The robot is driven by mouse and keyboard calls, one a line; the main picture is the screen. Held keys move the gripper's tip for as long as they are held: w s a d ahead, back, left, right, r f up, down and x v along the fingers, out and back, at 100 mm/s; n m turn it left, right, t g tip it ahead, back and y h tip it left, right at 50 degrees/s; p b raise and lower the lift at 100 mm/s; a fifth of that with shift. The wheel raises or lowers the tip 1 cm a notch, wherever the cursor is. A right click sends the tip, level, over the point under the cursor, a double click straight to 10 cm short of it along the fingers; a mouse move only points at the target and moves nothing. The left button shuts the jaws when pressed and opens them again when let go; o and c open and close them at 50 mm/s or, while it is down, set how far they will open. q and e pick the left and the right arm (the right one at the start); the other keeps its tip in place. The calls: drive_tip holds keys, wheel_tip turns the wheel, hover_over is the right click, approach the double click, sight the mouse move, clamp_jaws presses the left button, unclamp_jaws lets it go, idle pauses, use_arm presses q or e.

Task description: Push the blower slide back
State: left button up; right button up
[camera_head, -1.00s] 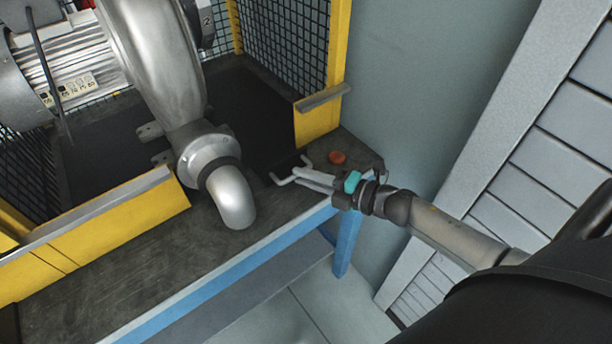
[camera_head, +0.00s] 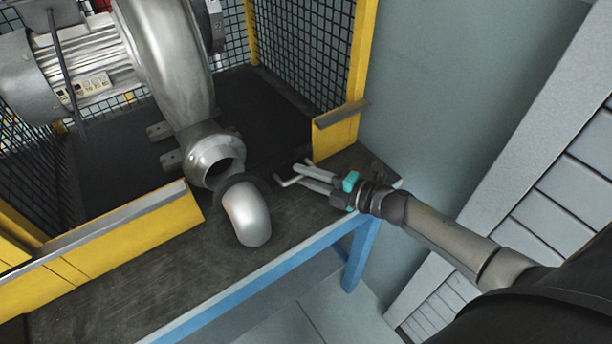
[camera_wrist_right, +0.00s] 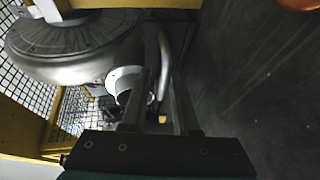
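The blower (camera_head: 180,70) is a grey metal machine with a ribbed motor at the upper left in the head view. Its outlet flange (camera_head: 215,160) shows an open mouth, with a gap between it and the silver elbow pipe (camera_head: 247,215) on the bench. My right gripper (camera_head: 298,172) is at the bench's right end, right of the flange, with its fingers apart. In the wrist view, a bent grey rod (camera_wrist_right: 165,65) shows between the fingers (camera_wrist_right: 160,85); I cannot tell whether they touch it. The blower housing (camera_wrist_right: 80,50) is at upper left there. My left gripper is out of view.
A yellow frame with black mesh (camera_head: 305,45) stands around the blower, with low yellow front panels (camera_head: 110,230). The blue-edged bench (camera_head: 120,280) is clear at front left. A red button (camera_wrist_right: 295,4) shows at the wrist view's upper right.

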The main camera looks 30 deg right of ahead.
drive_tip(key=shift+o, duration=1)
drive_tip(key=shift+f, duration=0.1)
use_arm(q)
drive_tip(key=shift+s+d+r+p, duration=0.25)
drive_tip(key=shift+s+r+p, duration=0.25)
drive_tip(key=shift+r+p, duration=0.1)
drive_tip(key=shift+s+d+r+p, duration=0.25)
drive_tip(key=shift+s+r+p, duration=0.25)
drive_tip(key=shift+p, duration=0.05)
use_arm(e)
drive_tip(key=v, duration=1.5)
